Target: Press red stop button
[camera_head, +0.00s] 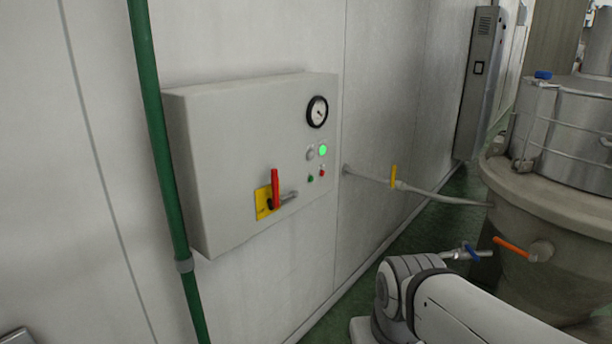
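A small red button (321,173) sits on the front of a light grey wall-mounted control box (230,130), near its right edge. A small green button (310,178) is just to its left and slightly lower. A lit green lamp (323,151) and an unlit pale lamp (310,154) sit above the two buttons. Nothing covers the red button. It is too small to tell whether it is pressed in. My white arm shows at the bottom right, apart from the box. My gripper is not in view.
A red lever (275,188) on a yellow plate (263,203) juts from the box, left of the buttons. A round gauge (317,112) is above. A pipe with a yellow handle (393,175) runs right to a large tank (550,203). A green pipe (158,130) stands left.

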